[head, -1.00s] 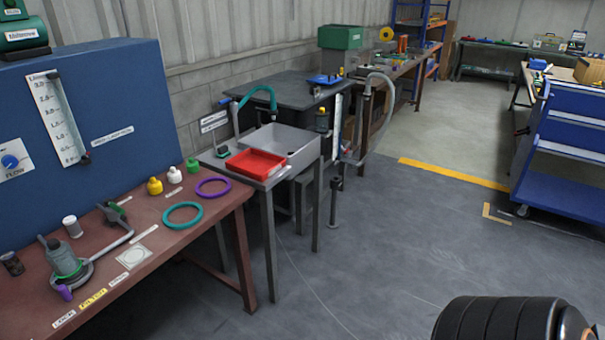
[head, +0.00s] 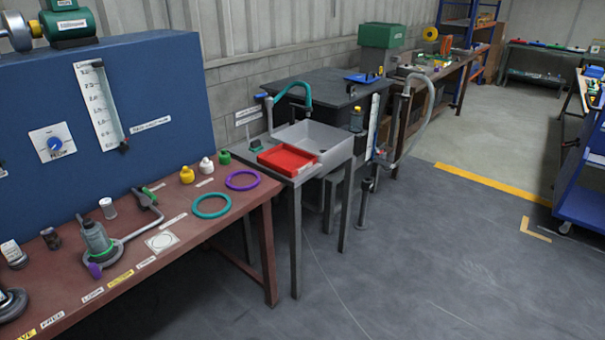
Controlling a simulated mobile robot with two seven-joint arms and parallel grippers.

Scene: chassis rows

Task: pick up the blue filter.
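I cannot make out a blue filter in the head view. On the red-brown bench (head: 215,236) at the left stands a grey canister (head: 97,238) with a green ring at its base and a purple part beside it. Small jars stand behind it, a white one (head: 108,208) and a dark one (head: 50,238). Another dark round-based piece (head: 10,303) is cut off by the left edge. Neither of my grippers is in view.
A tall blue panel (head: 165,100) backs the bench. A teal ring (head: 211,206) and a purple ring (head: 242,180) lie near its right end. A sink stand with a red tray (head: 288,158) stands beyond. A blue cart (head: 585,180) is at the right. The grey floor (head: 400,265) between is clear.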

